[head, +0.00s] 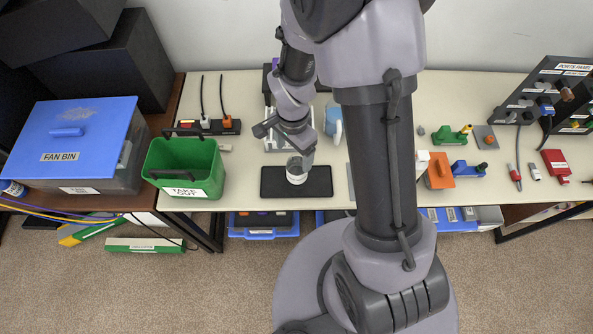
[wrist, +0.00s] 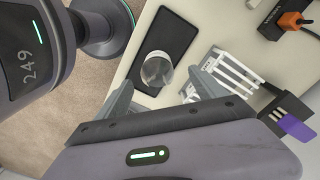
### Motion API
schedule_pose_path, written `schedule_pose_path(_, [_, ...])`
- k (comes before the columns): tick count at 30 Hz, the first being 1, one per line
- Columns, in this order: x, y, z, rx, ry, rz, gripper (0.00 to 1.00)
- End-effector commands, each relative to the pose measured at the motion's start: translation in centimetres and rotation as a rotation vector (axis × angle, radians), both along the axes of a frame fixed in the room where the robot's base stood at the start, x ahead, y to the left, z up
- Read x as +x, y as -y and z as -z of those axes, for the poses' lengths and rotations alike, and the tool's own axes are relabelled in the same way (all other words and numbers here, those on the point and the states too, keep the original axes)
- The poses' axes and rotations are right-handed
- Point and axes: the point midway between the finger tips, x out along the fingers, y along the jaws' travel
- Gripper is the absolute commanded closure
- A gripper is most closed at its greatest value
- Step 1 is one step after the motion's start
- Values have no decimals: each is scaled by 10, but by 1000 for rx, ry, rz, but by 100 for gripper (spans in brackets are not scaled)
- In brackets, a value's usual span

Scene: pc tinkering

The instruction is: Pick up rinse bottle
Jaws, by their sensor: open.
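A small round container (head: 296,171), whitish with a clear upper part, stands on a black mat (head: 318,182) near the table's front edge. It may be the rinse bottle; I see no label on it. In the wrist view the same container (wrist: 157,70) lies beyond and between my two fingers, on the black mat (wrist: 172,36). My gripper (wrist: 160,92) is open and empty, with its fingers apart. In the head view my gripper (head: 287,146) is just above and behind the container, and partly hides its top. I see no contact between them.
A white rack (wrist: 232,75) stands close to the mat. A green bin (head: 184,158) and the blue-lidded fan bin (head: 72,132) are at left. Small tools and parts lie at right. The tabletop between bin and mat is clear.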

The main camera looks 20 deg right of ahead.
Motion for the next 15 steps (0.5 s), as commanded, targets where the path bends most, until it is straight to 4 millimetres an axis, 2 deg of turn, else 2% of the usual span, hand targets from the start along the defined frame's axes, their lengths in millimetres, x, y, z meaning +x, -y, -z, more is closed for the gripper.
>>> schedule_pose_path(9, [-5, 7, 53, 0, 0, -1, 20])
schedule_pose_path(15, [-5, 7, 56, 0, 1, -1, 20])
